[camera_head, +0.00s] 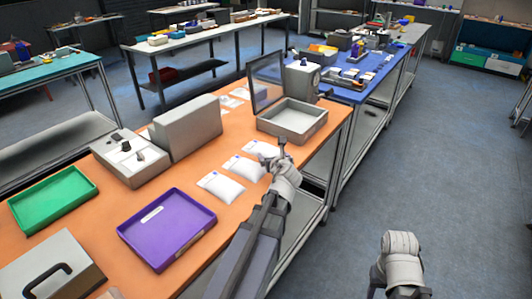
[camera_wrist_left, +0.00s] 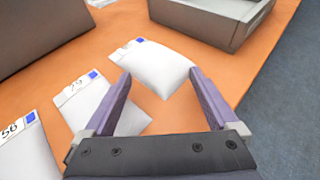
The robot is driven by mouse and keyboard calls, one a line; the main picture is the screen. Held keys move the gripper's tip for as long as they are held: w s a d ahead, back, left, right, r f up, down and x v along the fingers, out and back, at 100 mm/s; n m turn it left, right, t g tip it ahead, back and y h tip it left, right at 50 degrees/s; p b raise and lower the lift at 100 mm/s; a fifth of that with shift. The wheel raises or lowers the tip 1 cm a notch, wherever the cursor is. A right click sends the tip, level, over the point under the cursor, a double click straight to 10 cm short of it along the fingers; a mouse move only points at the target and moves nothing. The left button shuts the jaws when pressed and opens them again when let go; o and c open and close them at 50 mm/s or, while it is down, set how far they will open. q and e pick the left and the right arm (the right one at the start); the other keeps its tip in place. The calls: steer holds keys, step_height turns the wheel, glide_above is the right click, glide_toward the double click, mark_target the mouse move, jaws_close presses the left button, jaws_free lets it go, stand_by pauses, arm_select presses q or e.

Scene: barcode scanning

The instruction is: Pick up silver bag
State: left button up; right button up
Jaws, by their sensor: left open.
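Several pale silver-white bags with small blue-marked labels lie flat on the orange table. Three lie in a row near the middle: a near one (camera_head: 221,187), a middle one (camera_head: 244,168) and a far one (camera_head: 261,149). My left gripper (camera_head: 273,157) is over the far bag and partly covers it. In the left wrist view the open fingers (camera_wrist_left: 159,76) straddle the near end of the far bag (camera_wrist_left: 155,62). The middle bag (camera_wrist_left: 100,105) lies beside the left finger. The near bag (camera_wrist_left: 25,150) is at the lower left, cut by the frame.
A grey open box (camera_head: 292,122) stands just beyond the bags. A grey case (camera_head: 187,128) stands to the left. A purple tray (camera_head: 166,228) and a green tray (camera_head: 53,199) are nearer. The table's right edge is close to my left arm.

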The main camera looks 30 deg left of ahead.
mark_target(270, 151)
arm_select(q)
steer(key=shift+b+x, duration=0.9)
steer(key=shift+x, duration=2.1)
steer(key=shift+d+r, duration=0.1)
steer(key=shift+c, duration=0.5)
jaws_close()
